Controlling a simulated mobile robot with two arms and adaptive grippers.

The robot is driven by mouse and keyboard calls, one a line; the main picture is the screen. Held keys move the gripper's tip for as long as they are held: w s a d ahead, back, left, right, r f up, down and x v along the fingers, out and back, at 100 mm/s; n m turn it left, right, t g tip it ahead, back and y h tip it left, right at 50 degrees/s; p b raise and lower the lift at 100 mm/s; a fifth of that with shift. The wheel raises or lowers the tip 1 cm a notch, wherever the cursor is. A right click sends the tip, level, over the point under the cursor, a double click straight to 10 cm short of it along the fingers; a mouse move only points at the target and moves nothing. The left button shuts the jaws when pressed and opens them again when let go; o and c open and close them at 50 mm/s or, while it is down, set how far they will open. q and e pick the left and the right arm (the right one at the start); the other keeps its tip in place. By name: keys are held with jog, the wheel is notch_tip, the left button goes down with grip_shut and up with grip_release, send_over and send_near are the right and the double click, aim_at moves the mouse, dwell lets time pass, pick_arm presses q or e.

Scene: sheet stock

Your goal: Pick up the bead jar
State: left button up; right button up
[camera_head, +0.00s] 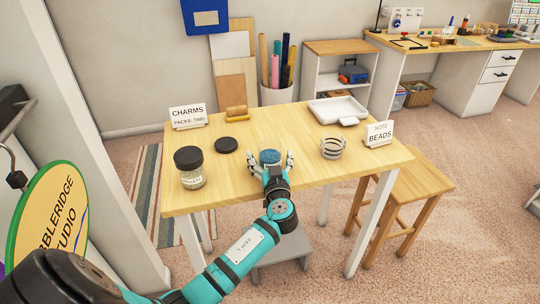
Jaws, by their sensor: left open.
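A clear jar (193,180) with a black lid, pale contents and a small label stands upright at the left front of the wooden table (290,125). A round blue-topped thing (269,156), perhaps an open jar of blue beads, stands near the table's front middle. I cannot tell for sure which one is the bead jar. My left gripper (271,162) is open at the table's front edge, its fingers on either side of the blue-topped thing and partly hiding it. I cannot tell if they touch it. My right gripper is out of view.
A black disc (226,145) lies between the lidded jar and the gripper. A striped ring-like holder (333,147) stands to the right. A CHARMS sign (188,116), wooden pieces (237,113), a white tray (337,110) and a BEADS sign (379,133) stand farther out. A stool (425,180) is at right.

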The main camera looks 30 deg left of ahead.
aim_at(270, 145)
pick_arm(q)
jog(key=c, duration=1.4)
jog(key=shift+c, duration=0.4)
jog(key=shift+r, duration=0.1)
jog(key=shift+r, duration=0.6)
notch_tip(270, 145, up, 2)
jog(key=shift+r+b, duration=0.2)
jog(key=shift+b, duration=0.15)
jog(key=s+d+b, duration=0.1)
jog(key=s+d, duration=0.2)
jog(key=s, duration=0.4)
jog(key=s+d+r+b, duration=0.1)
jog(key=s+d+b, duration=0.1)
jog(key=s+d, duration=0.2)
jog(key=shift+s+d+r, duration=0.15)
jog(key=shift+s+d, duration=0.15)
jog(key=shift+s, duration=1.35)
